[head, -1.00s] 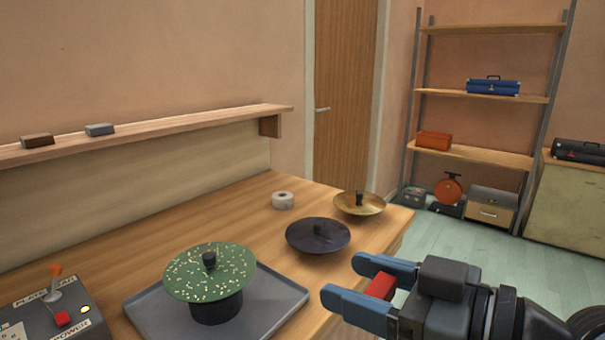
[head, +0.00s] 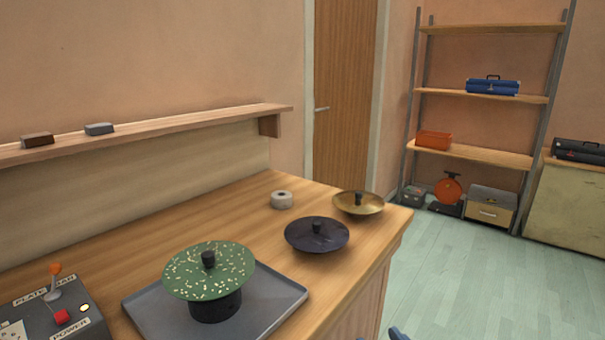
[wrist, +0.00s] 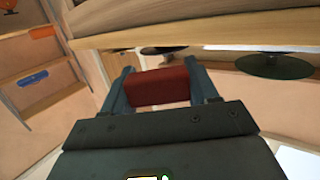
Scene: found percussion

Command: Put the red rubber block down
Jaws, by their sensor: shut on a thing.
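The red rubber block (wrist: 158,88) is held between the two blue-grey fingers of my gripper (wrist: 160,76) in the wrist view. The fingers press on its two ends. In the head view only a small blue bit of my gripper (head: 397,334) shows at the bottom edge, right of the workbench (head: 285,230). The block itself is out of the head view. In the wrist view the bench edge (wrist: 230,38) lies beyond and above the block, apart from it.
A green speckled disc (head: 232,262) stands on a dark base in a grey tray (head: 285,292). A dark disc (head: 317,237), a brass disc (head: 358,205) and a white roll (head: 281,200) stand behind. The wall shelf (head: 190,128) holds a brown block (head: 37,139) and grey block (head: 99,128).

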